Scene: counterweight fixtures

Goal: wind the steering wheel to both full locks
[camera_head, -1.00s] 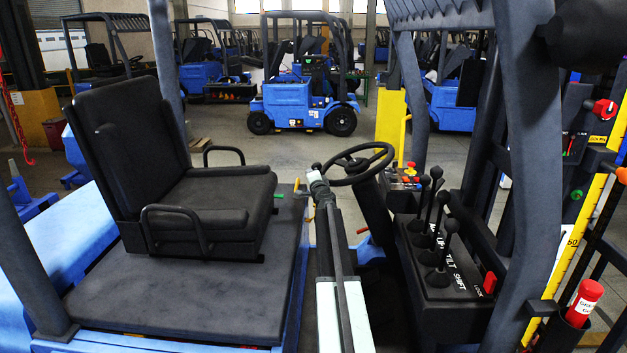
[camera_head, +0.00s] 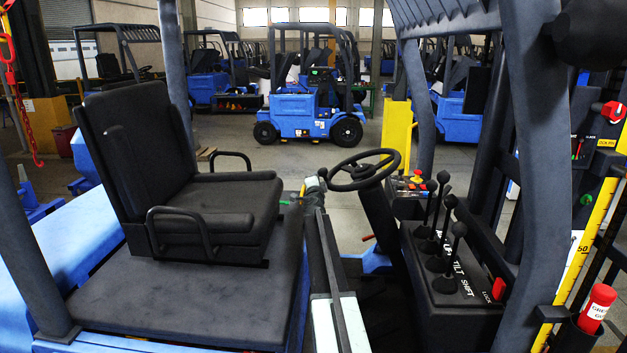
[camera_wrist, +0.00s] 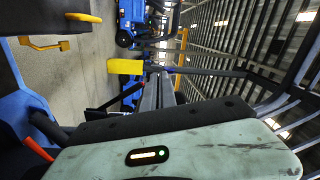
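The black steering wheel (camera_head: 365,171) sits on a dark column (camera_head: 384,215) between the seat and the lever console in the head view. A small dark knob (camera_head: 322,173) shows at the left side of its rim. My gripper (camera_head: 317,184) is at this left side, close beside the knob. Whether it touches or grips the knob cannot be told at this size. In the wrist view, my pale green wrist housing (camera_wrist: 190,150) fills the lower part and dark bars lie beyond it. The wheel cannot be made out there, and the finger opening is unclear.
A black seat (camera_head: 205,195) with armrests stands left of my arm. Several black levers (camera_head: 442,235) rise from the console at right. A red-topped control box (camera_head: 412,183) is behind the wheel. Thick dark posts (camera_head: 530,150) stand at right. Other blue forklifts (camera_head: 310,115) are behind.

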